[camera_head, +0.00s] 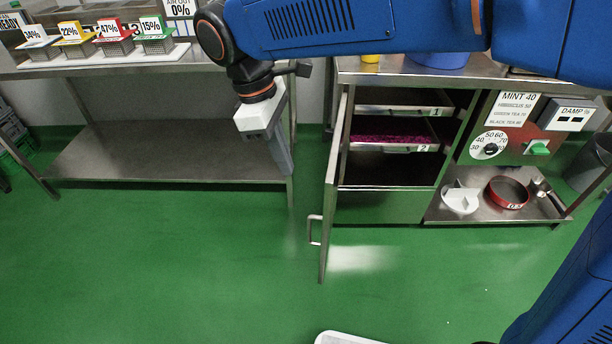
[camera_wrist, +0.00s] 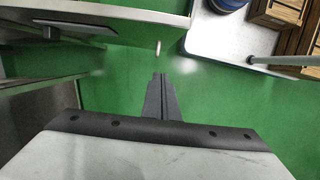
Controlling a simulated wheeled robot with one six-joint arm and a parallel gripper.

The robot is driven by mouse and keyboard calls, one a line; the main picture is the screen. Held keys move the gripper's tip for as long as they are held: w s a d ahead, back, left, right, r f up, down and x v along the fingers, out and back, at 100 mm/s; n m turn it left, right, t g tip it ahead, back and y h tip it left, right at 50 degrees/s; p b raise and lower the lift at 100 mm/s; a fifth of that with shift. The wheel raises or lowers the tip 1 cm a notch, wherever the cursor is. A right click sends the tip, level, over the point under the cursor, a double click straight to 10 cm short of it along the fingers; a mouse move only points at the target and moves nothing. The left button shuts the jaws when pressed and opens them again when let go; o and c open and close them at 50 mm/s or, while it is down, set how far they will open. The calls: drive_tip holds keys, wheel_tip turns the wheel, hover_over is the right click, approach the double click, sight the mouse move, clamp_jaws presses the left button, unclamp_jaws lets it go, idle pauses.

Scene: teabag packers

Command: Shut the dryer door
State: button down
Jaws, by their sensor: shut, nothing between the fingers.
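The dryer (camera_head: 388,207) stands right of centre in the head view, its front open. Its door (camera_head: 335,180) hangs on the left side and is swung wide out toward me, seen nearly edge-on. A bar handle (camera_head: 313,230) sits low on the door's left face. Trays marked 1 (camera_head: 405,110) and 2 (camera_head: 395,148) show inside; tray 2 holds purple-pink material. My gripper (camera_head: 286,168) points down, left of the door and higher than the handle, apart from it. Its fingers are together and empty, as the wrist view also shows (camera_wrist: 157,82).
A steel table (camera_head: 170,155) with a lower shelf stands left, close behind my gripper. Right of the dryer are a dial (camera_head: 491,146), a green switch (camera_head: 538,148) and a shelf with a red sieve (camera_head: 508,192). Green floor before the door is clear; a white tray (camera_head: 345,338) lies at the bottom edge.

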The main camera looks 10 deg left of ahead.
drive_tip(key=d+f, duration=0.6)
drive_tip(key=f, duration=0.3)
drive_tip(key=shift+w+d, duration=0.15)
drive_tip(key=shift+w, duration=0.1)
drive_tip(key=shift+d, duration=0.1)
